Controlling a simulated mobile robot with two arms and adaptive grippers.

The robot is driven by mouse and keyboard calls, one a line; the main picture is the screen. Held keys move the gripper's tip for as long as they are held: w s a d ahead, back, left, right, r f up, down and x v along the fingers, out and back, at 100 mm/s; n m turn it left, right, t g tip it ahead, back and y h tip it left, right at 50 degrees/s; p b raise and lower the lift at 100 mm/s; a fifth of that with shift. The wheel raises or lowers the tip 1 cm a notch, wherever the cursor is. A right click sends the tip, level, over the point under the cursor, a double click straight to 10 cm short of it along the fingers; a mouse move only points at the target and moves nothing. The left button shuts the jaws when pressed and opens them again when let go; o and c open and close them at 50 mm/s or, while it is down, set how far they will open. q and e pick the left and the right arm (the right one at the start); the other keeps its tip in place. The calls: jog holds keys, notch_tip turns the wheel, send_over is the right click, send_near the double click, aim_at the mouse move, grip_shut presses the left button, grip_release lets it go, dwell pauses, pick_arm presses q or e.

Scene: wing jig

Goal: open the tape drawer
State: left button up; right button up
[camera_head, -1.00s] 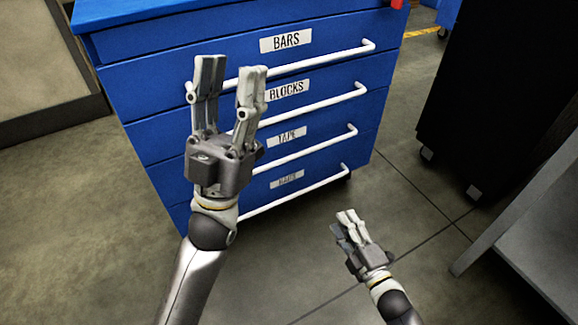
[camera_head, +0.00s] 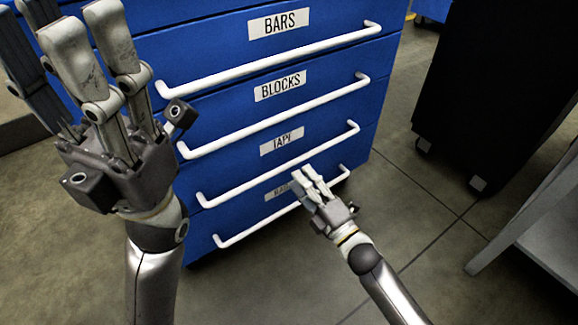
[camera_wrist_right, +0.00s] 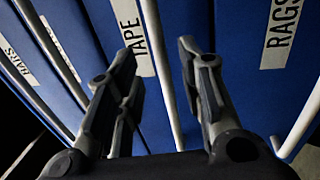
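The tape drawer is the third blue drawer (camera_head: 240,160) down in the head view, labelled TAPE, and sits flush in the cabinet. Its white bar handle (camera_head: 245,180) runs across its front. My right gripper (camera_head: 304,176) is open and empty, close to the right part of this handle. In the right wrist view the tape handle (camera_wrist_right: 164,75) shows between the spread fingers; I cannot tell whether it lies within them or beyond. The TAPE label (camera_wrist_right: 131,35) shows beside it. My left gripper (camera_head: 85,20) is open and empty, raised in front of the cabinet's left side.
The BARS drawer (camera_head: 210,50) and BLOCKS drawer (camera_head: 220,105) are above, the RAGS drawer (camera_head: 225,215) below, all shut. A black cabinet (camera_head: 485,90) on casters and a grey table (camera_head: 545,220) stand at the right. The floor between is clear.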

aim_at(290, 162)
jog(key=shift+b+x, duration=1)
jog(key=shift+x, duration=2.1)
grip_shut()
